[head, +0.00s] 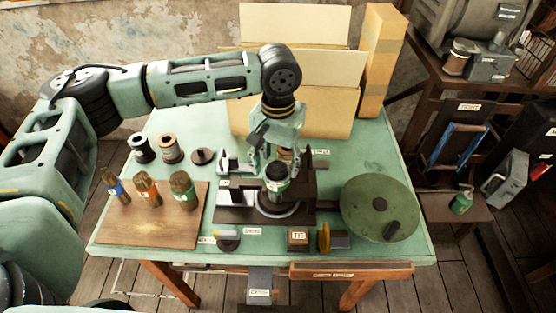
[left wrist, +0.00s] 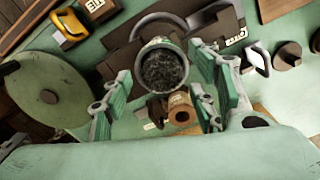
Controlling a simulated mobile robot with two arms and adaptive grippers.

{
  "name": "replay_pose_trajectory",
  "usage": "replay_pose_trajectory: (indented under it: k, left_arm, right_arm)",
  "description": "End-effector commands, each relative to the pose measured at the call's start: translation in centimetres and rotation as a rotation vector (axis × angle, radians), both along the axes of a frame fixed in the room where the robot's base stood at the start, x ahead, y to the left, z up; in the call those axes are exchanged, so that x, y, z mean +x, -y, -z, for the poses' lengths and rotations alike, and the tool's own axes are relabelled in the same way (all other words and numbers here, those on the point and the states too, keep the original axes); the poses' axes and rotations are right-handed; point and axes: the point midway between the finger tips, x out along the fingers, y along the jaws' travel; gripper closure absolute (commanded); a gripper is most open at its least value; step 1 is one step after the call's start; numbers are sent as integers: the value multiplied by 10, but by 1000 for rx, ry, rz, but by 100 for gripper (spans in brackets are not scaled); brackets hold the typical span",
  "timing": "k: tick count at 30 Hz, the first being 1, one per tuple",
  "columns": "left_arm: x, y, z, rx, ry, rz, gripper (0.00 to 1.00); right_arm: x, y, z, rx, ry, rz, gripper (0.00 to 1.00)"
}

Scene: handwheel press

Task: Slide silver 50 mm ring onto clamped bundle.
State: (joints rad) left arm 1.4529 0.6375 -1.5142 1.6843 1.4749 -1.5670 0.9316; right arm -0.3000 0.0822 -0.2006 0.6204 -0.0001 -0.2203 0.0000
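The dark bristly bundle (head: 276,172), with a green band and white label, stands upright in the press (head: 236,214). Its round bristle top (left wrist: 163,69) faces the left wrist camera. A silver ring (head: 279,211) shows low around the bundle's foot, and its arc also shows in the left wrist view (left wrist: 158,17); I cannot tell whether it touches the bundle. My left gripper (head: 275,158) is open above the press. Its fingers stand either side of the bundle top, apparently apart from it, with nothing held. My right gripper is not in view.
Three labelled bundles, one green-banded (head: 182,190), stand on a wooden board (head: 150,226). Spools (head: 171,150) stand behind. A green disc (head: 365,192) lies right of the press. Cardboard boxes (head: 290,30) stand at the back. A yellow-handled tool (head: 324,238) lies in front.

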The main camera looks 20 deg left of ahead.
Motion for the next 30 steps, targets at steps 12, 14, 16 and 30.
replay_pose_trajectory:
  k: [12, 14, 16, 30]
  left_arm:
    - [0, 0, -1, 0, 0, 0, 33]
    - [0, 0, -4, 0, 1, 0, 33]
    - [1, 0, -11, -1, 2, 0, 33]
    - [1, 1, -102, -1, 2, 0, 33]
  right_arm:
    - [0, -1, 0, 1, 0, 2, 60]
    - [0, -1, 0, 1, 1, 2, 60]
    - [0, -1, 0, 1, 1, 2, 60]
    - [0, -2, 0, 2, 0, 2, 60]
